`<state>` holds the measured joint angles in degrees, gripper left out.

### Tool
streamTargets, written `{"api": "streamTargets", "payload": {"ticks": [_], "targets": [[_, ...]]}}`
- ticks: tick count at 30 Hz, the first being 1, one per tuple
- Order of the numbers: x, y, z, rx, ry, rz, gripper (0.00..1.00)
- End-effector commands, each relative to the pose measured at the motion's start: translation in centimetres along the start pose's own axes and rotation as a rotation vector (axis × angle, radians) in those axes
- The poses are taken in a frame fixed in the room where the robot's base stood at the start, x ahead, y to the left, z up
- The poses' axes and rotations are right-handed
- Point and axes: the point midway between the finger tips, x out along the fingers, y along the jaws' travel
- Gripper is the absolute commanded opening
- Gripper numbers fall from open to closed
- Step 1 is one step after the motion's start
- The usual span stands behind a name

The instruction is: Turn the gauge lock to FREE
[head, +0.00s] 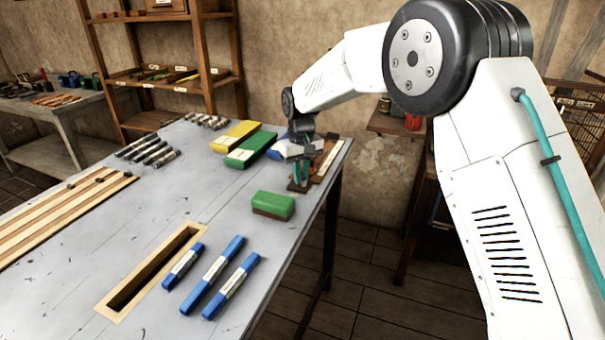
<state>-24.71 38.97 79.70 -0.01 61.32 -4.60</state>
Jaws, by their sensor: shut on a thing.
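My gripper (301,174) points down at the right edge of the grey table, with its teal fingers close together. It is shut on a small part on top of a dark brown block (291,187), which I take to be the gauge lock; the fingers hide most of it. A pale strip like a scale (329,158) lies on a brown board just behind and to the right. The lock's markings are too small and too covered to read, so I cannot tell its setting.
A green block (273,205) sits in front of my gripper. Blue bars (218,273) lie beside a framed slot (150,272). Green and yellow boxes (250,149) lie behind, to the left. Wooden strips (65,213) lie at left. The table's middle is clear.

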Motion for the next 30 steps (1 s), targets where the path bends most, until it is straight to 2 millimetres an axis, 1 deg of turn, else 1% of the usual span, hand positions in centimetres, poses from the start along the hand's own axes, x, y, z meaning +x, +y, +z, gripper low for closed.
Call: {"api": "streamTargets", "payload": {"ticks": [18, 24, 30], "targets": [[-0.07, -0.49, -0.13, 0.571, 0.000, 0.000, 0.00], [-0.07, -0.58, -0.20, 0.715, 0.000, 0.000, 0.00], [-0.06, -0.64, -0.25, 0.811, 0.000, 0.000, 0.00]]}}
